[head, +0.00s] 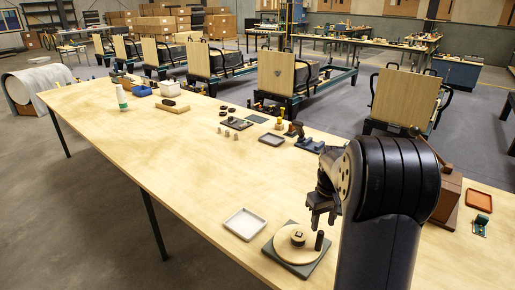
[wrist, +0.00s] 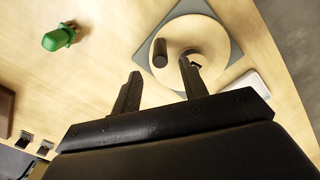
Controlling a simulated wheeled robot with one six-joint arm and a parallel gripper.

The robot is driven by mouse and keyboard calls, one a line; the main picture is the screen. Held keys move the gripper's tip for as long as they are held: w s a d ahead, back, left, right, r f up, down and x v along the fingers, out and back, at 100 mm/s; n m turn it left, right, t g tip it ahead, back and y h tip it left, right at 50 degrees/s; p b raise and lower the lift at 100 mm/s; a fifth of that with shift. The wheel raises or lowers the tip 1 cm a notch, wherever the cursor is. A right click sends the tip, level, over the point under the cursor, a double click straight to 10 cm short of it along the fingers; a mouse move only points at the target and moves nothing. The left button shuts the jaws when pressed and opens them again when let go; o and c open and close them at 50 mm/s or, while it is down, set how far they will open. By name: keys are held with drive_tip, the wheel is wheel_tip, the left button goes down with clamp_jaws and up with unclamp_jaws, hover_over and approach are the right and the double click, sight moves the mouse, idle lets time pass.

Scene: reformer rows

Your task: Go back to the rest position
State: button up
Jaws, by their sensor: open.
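My gripper (head: 322,208) hangs above the front part of the long wooden table, just right of and above a round wooden disc (head: 287,250) on a dark square base (head: 318,264). In the wrist view my gripper (wrist: 158,82) has its two fingers spread apart with nothing between them. The disc (wrist: 208,37) shows beyond the fingertips there, with a dark upright peg (wrist: 160,53) near its rim and a small dark block at its middle. Part of the disc is hidden behind one finger.
A white tray (head: 245,223) lies left of the disc. A green object (wrist: 60,38) stands on the table in the wrist view. Small parts, a dark tray (head: 272,139) and a blue bin (head: 142,91) sit farther along. An orange tray (head: 479,201) is right. The table's middle left is clear.

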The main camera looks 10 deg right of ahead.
sight(318, 249)
wheel_tip(318, 249, down, 10)
drive_tip(key=shift+r, duration=0.25)
idle(0.4)
